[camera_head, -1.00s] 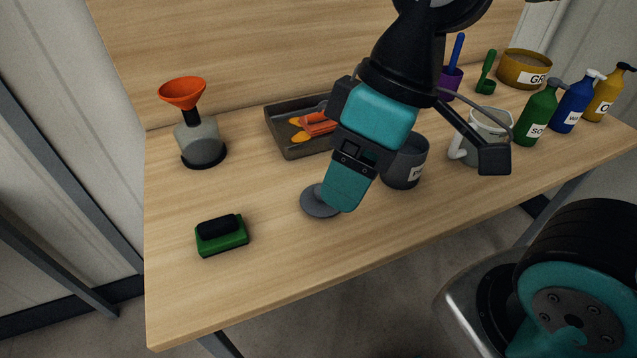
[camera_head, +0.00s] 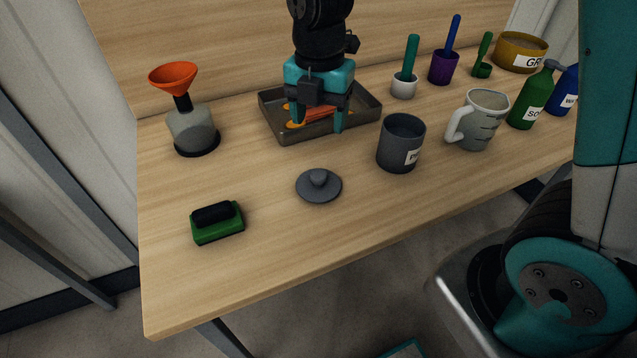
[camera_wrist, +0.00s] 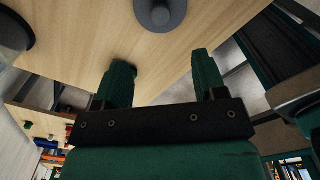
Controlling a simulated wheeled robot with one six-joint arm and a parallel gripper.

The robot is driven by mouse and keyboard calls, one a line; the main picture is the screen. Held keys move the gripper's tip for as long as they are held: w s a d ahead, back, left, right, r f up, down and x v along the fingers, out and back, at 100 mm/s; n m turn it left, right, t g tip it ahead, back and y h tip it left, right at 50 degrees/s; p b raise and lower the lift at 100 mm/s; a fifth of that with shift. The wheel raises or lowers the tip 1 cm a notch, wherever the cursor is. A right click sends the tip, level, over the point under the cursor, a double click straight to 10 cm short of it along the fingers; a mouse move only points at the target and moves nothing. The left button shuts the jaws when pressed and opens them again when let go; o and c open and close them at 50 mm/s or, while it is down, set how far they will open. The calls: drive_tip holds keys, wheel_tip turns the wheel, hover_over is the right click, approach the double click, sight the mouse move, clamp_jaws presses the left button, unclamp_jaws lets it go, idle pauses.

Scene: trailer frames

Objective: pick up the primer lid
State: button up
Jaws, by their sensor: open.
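The primer lid (camera_head: 330,194) is a round grey disc with a knob on top. It lies flat on the wooden table, knob up, in front of the tray and left of the grey can. It also shows at the top edge of the wrist view (camera_wrist: 160,15), partly cut off, beyond my fingertips. My gripper (camera_head: 318,126) is open and empty, with its two teal fingers apart. In the head view it appears in front of the tray, farther back than the lid and not touching it. The wrist view shows both fingers (camera_wrist: 163,72) with nothing between them.
The tray (camera_head: 273,128) holds orange items, partly hidden by my gripper. The grey can (camera_head: 394,150) stands right of the lid, a white jug (camera_head: 478,130) farther right. A green block with a black top (camera_head: 218,228) lies left; a flask with orange funnel (camera_head: 190,130) stands behind.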

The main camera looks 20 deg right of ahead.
approach(319, 174)
wheel_tip(319, 174, down, 5)
drive_tip(key=shift+w+f, duration=0.15)
drive_tip(key=shift+f+p, duration=0.3)
drive_tip(key=shift+f, duration=2.35)
drive_tip(key=c, duration=1)
